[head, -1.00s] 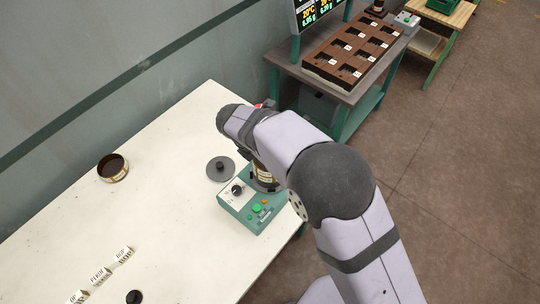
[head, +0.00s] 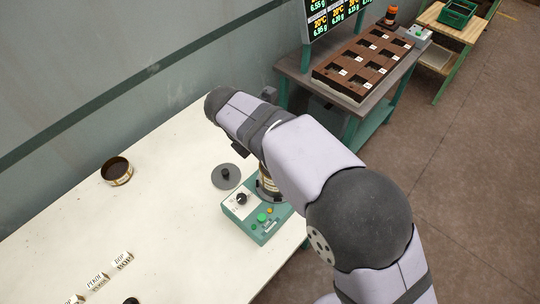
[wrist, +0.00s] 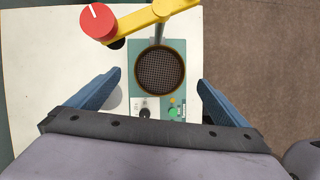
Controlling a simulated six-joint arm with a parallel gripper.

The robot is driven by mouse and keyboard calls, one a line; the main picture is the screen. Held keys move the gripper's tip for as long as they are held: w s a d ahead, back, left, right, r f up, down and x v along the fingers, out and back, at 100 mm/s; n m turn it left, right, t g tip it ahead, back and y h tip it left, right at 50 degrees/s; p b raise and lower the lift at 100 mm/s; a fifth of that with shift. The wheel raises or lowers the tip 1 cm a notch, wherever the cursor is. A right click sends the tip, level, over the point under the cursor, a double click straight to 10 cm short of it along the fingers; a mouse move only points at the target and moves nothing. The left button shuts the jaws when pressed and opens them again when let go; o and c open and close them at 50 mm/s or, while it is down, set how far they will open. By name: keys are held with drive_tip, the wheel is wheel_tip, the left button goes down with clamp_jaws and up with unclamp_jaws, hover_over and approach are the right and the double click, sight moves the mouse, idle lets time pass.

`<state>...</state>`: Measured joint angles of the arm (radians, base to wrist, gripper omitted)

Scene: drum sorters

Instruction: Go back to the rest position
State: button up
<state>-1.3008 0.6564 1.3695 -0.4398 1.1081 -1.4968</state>
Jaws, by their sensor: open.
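My gripper (wrist: 160,82) is open and empty in the wrist view, its two blue fingers spread wide above a small green machine. The machine (head: 265,230) stands on the white table near its right edge, with a dial and coloured buttons on its panel. A round drum with a dark mesh inside (wrist: 159,70) sits on the machine, between but apart from the fingers in the wrist view. In the head view my arm reaches over the machine and hides part of the drum and most of the gripper.
A yellow arm with a red knob (wrist: 98,21) crosses beside the drum. A dark round lid (head: 226,176) lies left of the machine. An open tin (head: 117,171) and small label blocks (head: 122,261) are farther left. A brown compartment tray (head: 365,62) stands on another bench behind.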

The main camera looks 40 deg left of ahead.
idle(0.3)
drive_tip(key=w+d+r+m+g+y+p, duration=0.3)
drive_tip(key=w+d+r+m+p, duration=0.15)
drive_tip(key=d+r+m, duration=0.35)
drive_tip(key=w+d+f+m+h+b, duration=0.15)
drive_tip(key=d+m, duration=0.25)
drive_tip(key=d, duration=0.4)
drive_tip(key=w+d+f+m+y+b, duration=0.1)
drive_tip(key=w+d+f+m, duration=0.2)
drive_tip(key=d, duration=0.5)
drive_tip(key=s+d+f+m, duration=0.2)
drive_tip(key=s+d+m, duration=0.1)
drive_tip(key=d+m, duration=0.3)
drive_tip(key=s+d+f+m+g+h+b, duration=0.1)
drive_tip(key=s+d+f+m, duration=0.2)
drive_tip(key=d+m, duration=0.4)
drive_tip(key=s+d+f+m+b, duration=0.1)
drive_tip(key=s+d+f+m, duration=0.1)
drive_tip(key=d+m, duration=0.4)
drive_tip(key=s+d, duration=0.1)
drive_tip(key=d, duration=0.2)
drive_tip(key=shift+s+d+f+g+h, duration=0.15)
drive_tip(key=shift+s+d+g+h, duration=0.15)
drive_tip(key=shift+s+h, duration=0.1)
